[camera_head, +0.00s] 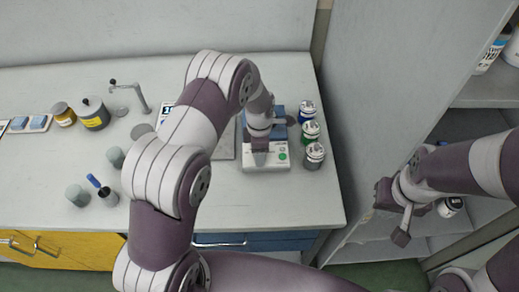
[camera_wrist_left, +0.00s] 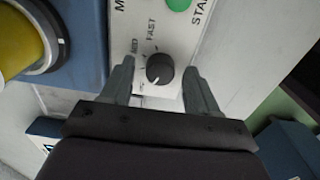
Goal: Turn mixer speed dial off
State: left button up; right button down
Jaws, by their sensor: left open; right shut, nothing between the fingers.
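The mixer (camera_head: 278,168) is a white base with a blue part behind, on the bench. My right gripper (camera_head: 403,222) is shut and empty, away to the right.
A green start button (camera_wrist_left: 178,4) is close above the dial. The bench front right (camera_head: 280,205) is clear.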

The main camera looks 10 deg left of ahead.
pick_arm(q)
notch_tip(320, 180, up, 13)
jog(key=b, duration=0.1)
jog(key=shift+f, duration=0.2)
jog(key=s+a+r+m, duration=0.1)
jog(key=s+a+m, duration=0.1)
jog(key=s+m, duration=0.7)
jog(key=s+a+r+m+t, duration=0.1)
jog(key=s+a+r+m, duration=0.1)
jog(key=s+m, duration=0.8)
jog(key=m, duration=0.2)
jog(key=shift+s+a+m, duration=0.15)
jog(key=shift+s+m, duration=0.05)
jog(key=shift+m, duration=0.1)
